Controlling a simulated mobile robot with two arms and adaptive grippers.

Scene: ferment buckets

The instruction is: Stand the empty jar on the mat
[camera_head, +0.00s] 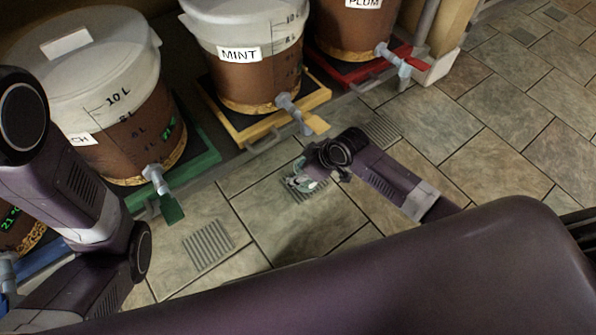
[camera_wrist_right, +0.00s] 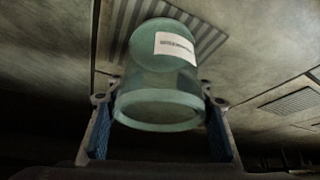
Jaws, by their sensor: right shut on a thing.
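A greenish see-through glass jar (camera_wrist_right: 158,85) with a white label is between the blue-padded fingers of my right gripper (camera_wrist_right: 160,140) in the right wrist view. Its wide rim faces the camera, and I see no contents. In the head view the jar (camera_head: 299,183) is small, partly hidden by my right gripper (camera_head: 318,170), which is shut on it. Behind the jar is a grey ribbed mat (camera_wrist_right: 208,38), also seen in the head view (camera_head: 310,193). I cannot tell whether jar and mat touch. My left arm shows at the left; its gripper is out of view.
A bucket labelled MINT (camera_head: 255,75) with a yellow tap stands on a yellow tray (camera_head: 246,128) behind the jar. Other buckets stand beside it on green and red trays. More ribbed patches (camera_head: 208,245) lie on the tiles. The tiled floor (camera_head: 480,120) at right is clear.

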